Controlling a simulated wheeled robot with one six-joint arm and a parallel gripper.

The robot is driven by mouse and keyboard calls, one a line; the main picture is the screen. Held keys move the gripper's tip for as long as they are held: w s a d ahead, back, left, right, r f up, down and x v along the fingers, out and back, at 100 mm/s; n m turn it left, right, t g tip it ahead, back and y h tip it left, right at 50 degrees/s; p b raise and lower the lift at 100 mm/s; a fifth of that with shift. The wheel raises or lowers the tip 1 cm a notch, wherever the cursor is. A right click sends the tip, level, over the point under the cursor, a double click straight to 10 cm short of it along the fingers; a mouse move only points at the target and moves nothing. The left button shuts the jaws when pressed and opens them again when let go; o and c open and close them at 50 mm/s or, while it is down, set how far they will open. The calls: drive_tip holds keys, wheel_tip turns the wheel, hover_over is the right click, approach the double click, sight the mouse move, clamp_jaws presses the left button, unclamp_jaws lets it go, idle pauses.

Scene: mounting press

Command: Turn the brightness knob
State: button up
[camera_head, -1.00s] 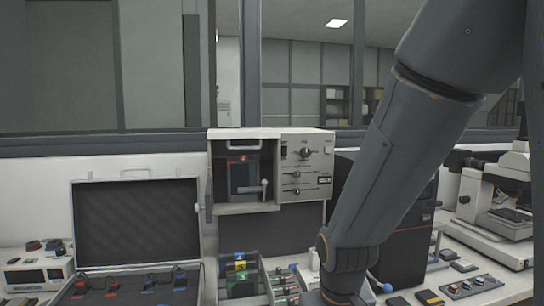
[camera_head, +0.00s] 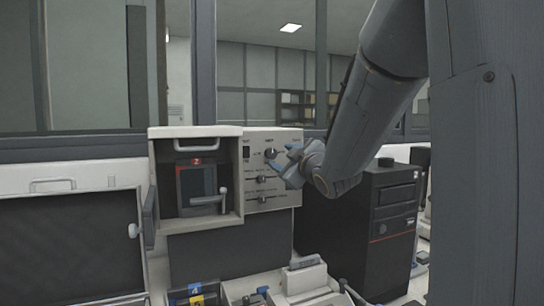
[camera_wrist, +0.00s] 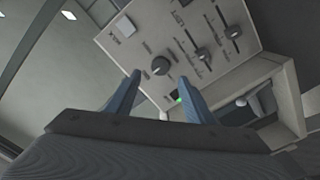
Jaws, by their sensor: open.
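The mounting press's front panel (camera_head: 254,200) carries a round dark knob (camera_head: 270,153), which also shows in the wrist view (camera_wrist: 160,67). The labels are too small to read, so I cannot tell whether this is the brightness knob. My gripper (camera_head: 284,160) is at the right side of the panel. In the wrist view my gripper (camera_wrist: 158,76) is open, its two blue fingers spread, with the knob appearing between and just beyond the fingertips. Whether a finger touches the knob cannot be told. Part of the panel's right side is hidden behind my gripper.
Slider levers (camera_wrist: 203,54) sit beside the knob on the panel. The press's open chamber (camera_head: 198,188) has a handle inside. A black computer tower (camera_head: 380,215) stands close on the right, below my arm. An open dark-lined case (camera_head: 70,245) is at left.

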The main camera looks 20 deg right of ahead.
sight(272, 154)
drive_tip(key=w+p, duration=0.1)
drive_tip(key=w, duration=0.5)
drive_tip(key=shift+w+f+p, duration=0.1)
drive_tip(key=shift+w+p, duration=0.15)
drive_tip(key=shift+p, duration=0.1)
drive_tip(key=c, duration=1)
drive_tip(key=shift+c, duration=0.2)
